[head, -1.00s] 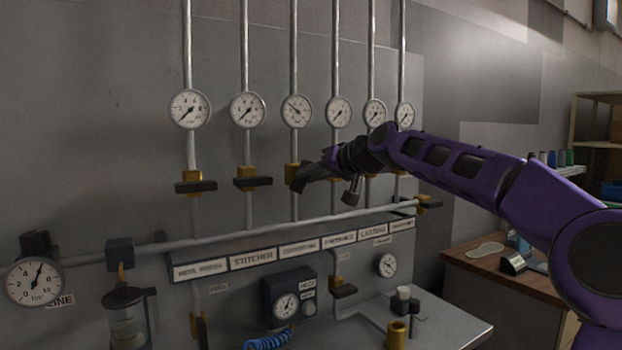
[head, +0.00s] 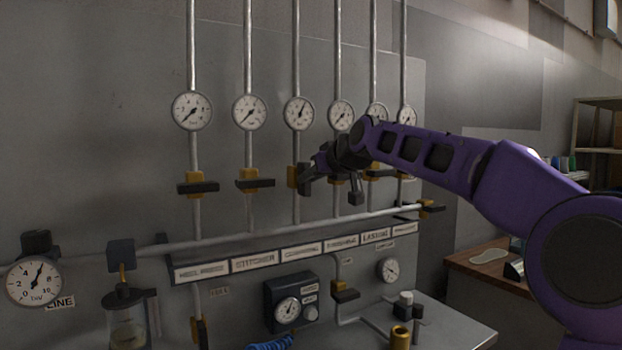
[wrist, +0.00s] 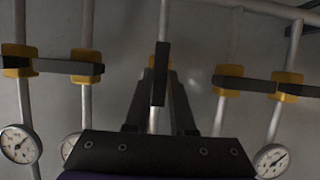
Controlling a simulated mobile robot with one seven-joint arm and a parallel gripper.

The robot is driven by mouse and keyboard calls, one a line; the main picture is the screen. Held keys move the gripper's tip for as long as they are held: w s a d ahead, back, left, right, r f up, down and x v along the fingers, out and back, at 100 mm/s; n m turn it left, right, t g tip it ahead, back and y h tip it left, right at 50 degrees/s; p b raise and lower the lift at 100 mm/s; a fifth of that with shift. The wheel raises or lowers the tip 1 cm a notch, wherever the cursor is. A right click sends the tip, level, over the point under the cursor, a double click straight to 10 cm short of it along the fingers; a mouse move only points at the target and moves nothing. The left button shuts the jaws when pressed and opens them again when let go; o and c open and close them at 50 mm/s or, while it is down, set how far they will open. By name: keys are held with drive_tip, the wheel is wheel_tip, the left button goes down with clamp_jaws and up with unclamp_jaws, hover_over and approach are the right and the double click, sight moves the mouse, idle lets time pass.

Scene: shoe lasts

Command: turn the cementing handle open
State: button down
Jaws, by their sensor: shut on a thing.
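The cementing valve is third from the left, above the cementing label (head: 301,250). Its yellow body (head: 292,177) shows left of my gripper. Its black handle (head: 304,180) stands upright, in line with the pipe. In the wrist view the handle (wrist: 160,75) also lies along the pipe, between my two dark fingers. My gripper (head: 309,177) is shut on this handle, with its fingers partly hidden behind the palm in the wrist view (wrist: 160,105). The cementing gauge (head: 299,113) above has its needle pointing up and slightly right.
Neighbouring valve handles, stitcher (head: 255,183) and heel press (head: 198,188), lie crosswise to their pipes. Their gauges read low. More valves to the right are partly behind my arm. A horizontal manifold pipe (head: 270,228) runs below. A bench (head: 455,325) stands under the panel.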

drive_tip(key=c, duration=0.8)
unclamp_jaws()
drive_tip(key=shift+o, duration=0.2)
drive_tip(key=b+v, duration=0.6)
drive_tip(key=v, duration=1.1)
drive_tip(key=shift+s, duration=0.25)
drive_tip(key=shift+w+d, duration=0.1)
